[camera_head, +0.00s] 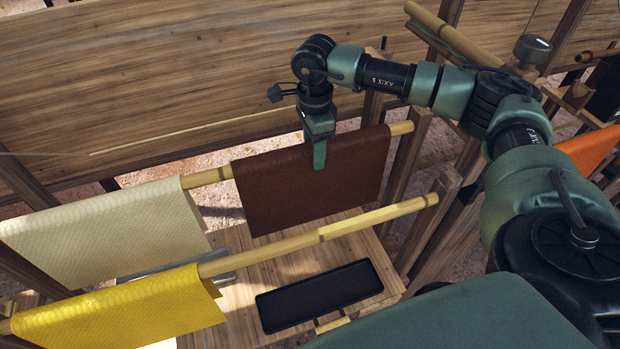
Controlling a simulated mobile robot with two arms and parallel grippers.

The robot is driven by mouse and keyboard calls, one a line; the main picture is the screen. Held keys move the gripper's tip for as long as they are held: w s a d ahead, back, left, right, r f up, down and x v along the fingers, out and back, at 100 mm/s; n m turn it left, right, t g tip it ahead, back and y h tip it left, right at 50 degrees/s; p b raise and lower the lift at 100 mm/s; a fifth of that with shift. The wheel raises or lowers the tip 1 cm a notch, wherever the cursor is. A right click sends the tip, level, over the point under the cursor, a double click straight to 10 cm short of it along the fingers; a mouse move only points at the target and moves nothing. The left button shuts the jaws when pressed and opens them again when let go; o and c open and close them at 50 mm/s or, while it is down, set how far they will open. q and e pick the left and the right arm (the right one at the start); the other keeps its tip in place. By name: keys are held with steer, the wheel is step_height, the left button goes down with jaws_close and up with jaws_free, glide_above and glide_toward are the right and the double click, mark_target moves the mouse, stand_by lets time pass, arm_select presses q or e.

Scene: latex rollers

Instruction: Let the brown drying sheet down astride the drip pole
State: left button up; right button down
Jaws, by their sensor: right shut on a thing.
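The dark brown drying sheet (300,195) hangs in the middle of the camera_head view, along the back bamboo pole (207,177). The pole's ends show on both sides of the sheet, and the sheet's top edge runs along the pole's line. The sheet's far side is hidden, and I cannot tell whether its fold bears on the pole. My right gripper (319,156) points down and is shut on the brown sheet near the middle of its top edge. My left gripper is out of view.
A cream sheet (105,230) hangs left on the back pole. A yellow sheet (125,312) hangs on the front pole (350,225), whose right part is bare. A black tray (320,295) lies below. Wooden posts stand right; an orange sheet (588,150) hangs beyond.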

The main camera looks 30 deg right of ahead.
steer(key=shift+r, duration=0.3)
steer(key=shift+r+p, duration=0.35)
steer(key=shift+r, duration=0.15)
step_height(320, 180, up, 28)
steer(key=p, duration=1.2)
steer(key=shift+f, duration=0.2)
stand_by(1.0)
steer(key=shift+f, duration=0.1)
